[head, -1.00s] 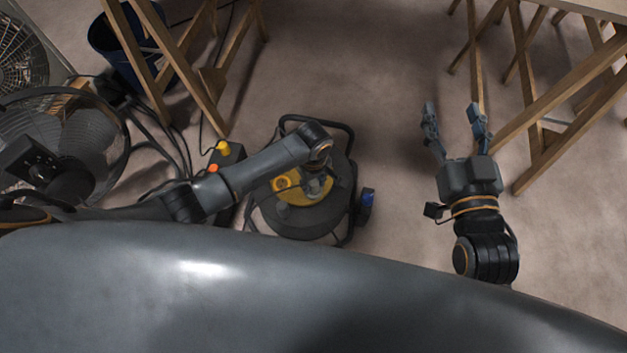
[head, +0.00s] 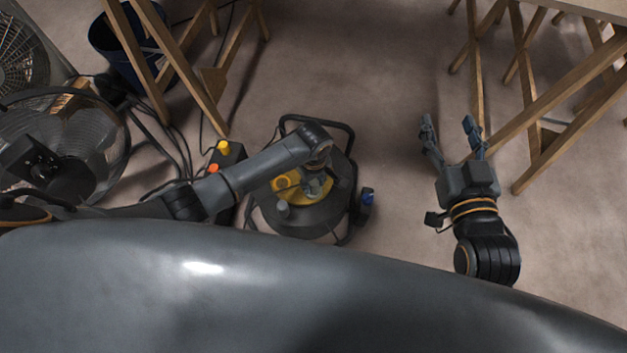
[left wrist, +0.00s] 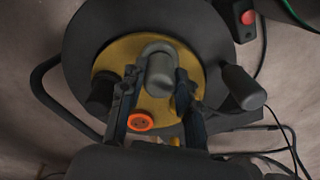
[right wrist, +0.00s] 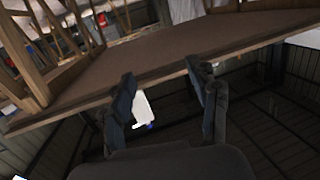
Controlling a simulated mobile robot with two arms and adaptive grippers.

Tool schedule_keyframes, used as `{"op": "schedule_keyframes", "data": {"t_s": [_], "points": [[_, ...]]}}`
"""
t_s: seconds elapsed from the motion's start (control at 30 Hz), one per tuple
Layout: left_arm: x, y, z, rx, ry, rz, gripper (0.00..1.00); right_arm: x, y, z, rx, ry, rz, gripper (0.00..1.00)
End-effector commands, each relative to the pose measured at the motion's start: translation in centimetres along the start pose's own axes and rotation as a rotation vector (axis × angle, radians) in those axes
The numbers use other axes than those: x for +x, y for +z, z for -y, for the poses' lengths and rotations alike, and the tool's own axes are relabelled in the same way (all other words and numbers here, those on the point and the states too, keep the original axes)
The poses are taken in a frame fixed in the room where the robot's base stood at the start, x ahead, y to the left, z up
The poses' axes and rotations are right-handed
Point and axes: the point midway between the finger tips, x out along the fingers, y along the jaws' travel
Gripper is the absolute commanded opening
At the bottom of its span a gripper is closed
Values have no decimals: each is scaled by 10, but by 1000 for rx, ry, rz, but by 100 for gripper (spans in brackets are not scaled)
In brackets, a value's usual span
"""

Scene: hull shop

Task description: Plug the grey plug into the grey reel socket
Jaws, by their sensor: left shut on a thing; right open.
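The cable reel (head: 325,220) stands on the floor in the head view, with a yellow face (head: 300,192); it also fills the left wrist view (left wrist: 205,40). My left gripper (head: 318,186) is over the yellow face, shut on the grey plug (left wrist: 160,78), which shows between its fingers in the left wrist view. A grey curved piece arches at the plug's far end. The grey socket is not clearly visible, and I cannot tell whether the plug touches it. An orange round socket (left wrist: 140,121) shows near the left finger. My right gripper (head: 449,128) is open and empty over bare floor.
A control box with yellow and red-orange buttons (head: 224,158) stands left of the reel, beside cables. A fan (head: 65,150) and a dark blue bucket (head: 115,50) are further left. Wooden trestles (head: 555,110) stand at right.

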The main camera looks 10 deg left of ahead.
Motion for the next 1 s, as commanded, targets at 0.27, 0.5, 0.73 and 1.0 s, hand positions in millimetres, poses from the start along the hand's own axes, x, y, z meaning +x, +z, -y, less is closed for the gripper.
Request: {"op": "schedule_keyframes", "data": {"t_s": [0.27,0.5,0.73,1.0], "points": [[2,0,0,0,0,0,5,1,-6,0,-1,-1,-26,60],[5,0,0,0,0,0,5,3,-14,2,-1,-6,-61,60],[7,0,0,0,0,0,5,3,-18,3,0,-8,-86,60],[10,0,0,0,0,0,5,2,-22,4,0,-9,-113,60]]}}
